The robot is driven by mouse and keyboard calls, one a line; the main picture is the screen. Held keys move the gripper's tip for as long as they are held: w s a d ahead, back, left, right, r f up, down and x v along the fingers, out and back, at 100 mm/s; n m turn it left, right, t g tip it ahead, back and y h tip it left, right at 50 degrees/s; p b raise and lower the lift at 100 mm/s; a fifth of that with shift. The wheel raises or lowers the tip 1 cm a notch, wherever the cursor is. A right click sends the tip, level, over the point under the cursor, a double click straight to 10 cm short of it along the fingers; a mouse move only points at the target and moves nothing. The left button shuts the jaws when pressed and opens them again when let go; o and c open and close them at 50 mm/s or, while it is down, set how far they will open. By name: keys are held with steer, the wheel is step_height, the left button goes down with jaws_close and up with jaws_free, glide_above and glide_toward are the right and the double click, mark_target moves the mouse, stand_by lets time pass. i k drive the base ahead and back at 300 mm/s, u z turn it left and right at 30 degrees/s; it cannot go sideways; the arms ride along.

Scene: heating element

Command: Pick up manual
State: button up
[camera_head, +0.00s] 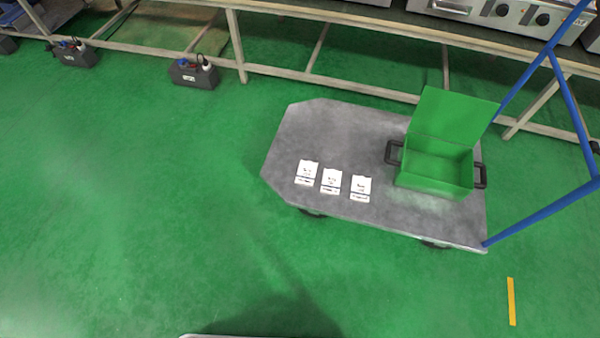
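Three small white printed sheets or booklets, which look like the manuals, lie flat in a slanting row on a grey cart. The left manual (307,172), the middle manual (331,181) and the right manual (360,188) lie a little apart from one another near the cart's front edge. Each has dark print too small to read. My gripper is not in view.
The grey cart (335,130) has a blue handle frame (545,212) at its right. An open, empty-looking green box (436,165) with black handles stands on its right part. A long workbench (330,80) runs behind.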

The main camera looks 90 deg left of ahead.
mark_target(360, 192)
steer(key=u, duration=2.45)
